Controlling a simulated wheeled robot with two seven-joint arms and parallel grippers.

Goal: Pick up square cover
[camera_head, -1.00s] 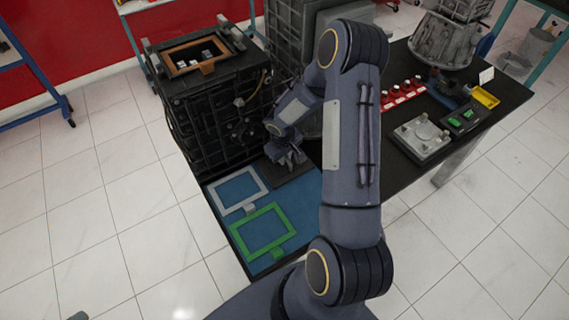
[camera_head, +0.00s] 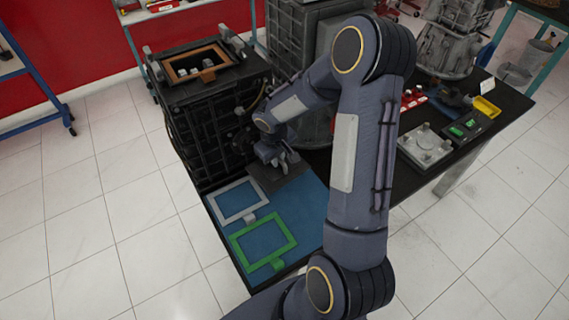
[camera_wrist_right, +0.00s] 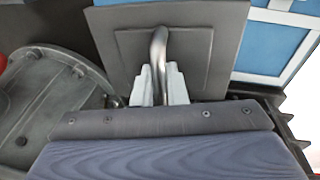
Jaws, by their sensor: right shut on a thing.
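The square cover is a dark grey square plate with a raised middle and a bent metal handle. It fills the top middle of the right wrist view (camera_wrist_right: 223,60) and shows in the head view (camera_head: 290,175) at the back of the blue mat (camera_head: 310,198). My right gripper (camera_head: 278,162) is over it. In the right wrist view the pale fingertips (camera_wrist_right: 160,86) are shut around the handle (camera_wrist_right: 158,48). I cannot tell whether the plate touches the surface below. My left gripper is not in view.
A grey frame (camera_head: 262,190) and a green frame (camera_head: 290,228) lie on the mat. A black engine block (camera_head: 215,130) stands behind it, left. A metal plate with knobs (camera_head: 425,155) and a yellow tray (camera_head: 487,108) sit on the black table, right. A round metal part (camera_wrist_right: 50,110) is beside the gripper.

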